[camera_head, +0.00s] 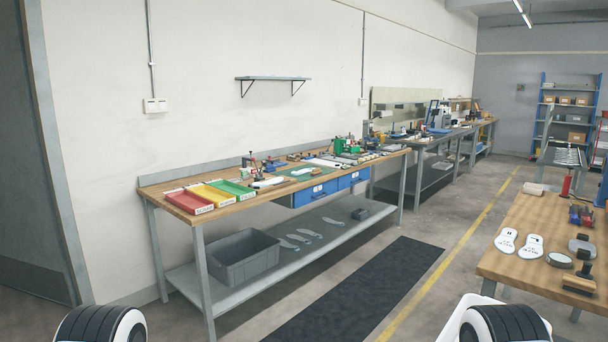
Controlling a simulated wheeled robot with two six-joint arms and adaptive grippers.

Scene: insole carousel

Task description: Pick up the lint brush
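A brush-like thing (579,284) with a pale wooden block and a dark upright part lies near the front right of the wooden table at the right. It looks most like the lint brush, but it is too small to be sure. Nothing holds it. Only black and white rounded parts of my own arms show at the bottom left and bottom right. Neither gripper is in view.
A long workbench (236,211) with coloured trays stands left along the wall. A dark mat (362,292) lies on open floor between.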

